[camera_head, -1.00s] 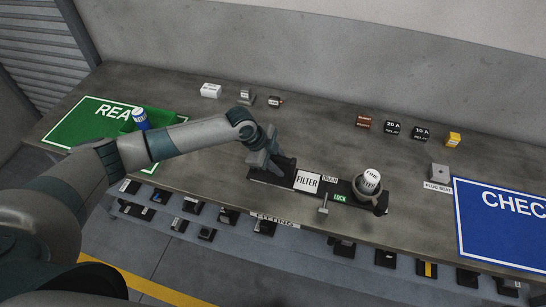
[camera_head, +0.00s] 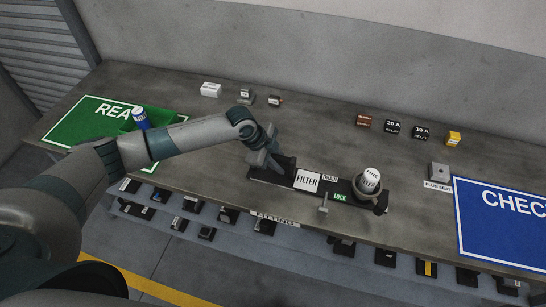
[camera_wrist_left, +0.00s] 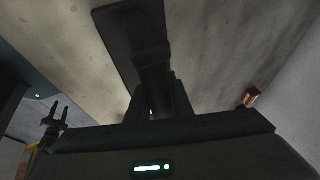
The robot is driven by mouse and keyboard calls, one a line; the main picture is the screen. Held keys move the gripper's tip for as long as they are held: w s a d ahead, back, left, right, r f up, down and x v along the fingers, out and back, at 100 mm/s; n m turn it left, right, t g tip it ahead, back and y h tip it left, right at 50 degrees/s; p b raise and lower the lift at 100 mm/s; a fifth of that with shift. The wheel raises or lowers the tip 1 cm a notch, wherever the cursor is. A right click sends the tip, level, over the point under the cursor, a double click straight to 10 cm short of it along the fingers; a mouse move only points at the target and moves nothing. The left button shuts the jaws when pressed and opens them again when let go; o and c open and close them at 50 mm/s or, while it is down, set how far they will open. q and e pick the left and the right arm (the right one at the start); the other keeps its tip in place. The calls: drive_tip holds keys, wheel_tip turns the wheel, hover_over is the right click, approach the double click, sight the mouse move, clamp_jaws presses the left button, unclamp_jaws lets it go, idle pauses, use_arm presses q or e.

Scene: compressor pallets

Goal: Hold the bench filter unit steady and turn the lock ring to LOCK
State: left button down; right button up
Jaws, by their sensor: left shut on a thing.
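The bench filter unit (camera_head: 307,181) is a long dark base on the bench with a white FILTER label. At its right end a grey-white canister labelled FINE (camera_head: 371,182) stands in a dark ring-shaped seat (camera_head: 381,207). A green LOCK label (camera_head: 340,197) and a smaller pale label (camera_head: 329,178) lie left of the canister. A small grey lever-like part (camera_head: 323,206) sits at the unit's front edge. My left gripper (camera_head: 272,164) is shut on the unit's left end. In the left wrist view its fingers (camera_wrist_left: 157,108) close around a dark upright part. My right gripper is not recognisable in view.
A green mat (camera_head: 72,127) with a green tray and blue canister (camera_head: 140,118) is at left. A blue CHECK mat (camera_head: 500,235) is at right. Small blocks and relays (camera_head: 392,127) line the back. Bench is clear between them. A small pronged shape (camera_wrist_left: 54,114) shows in the wrist view.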

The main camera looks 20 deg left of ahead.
drive_tip(key=shift+r+p, duration=0.75)
drive_tip(key=shift+f, duration=0.1)
idle(1.4)
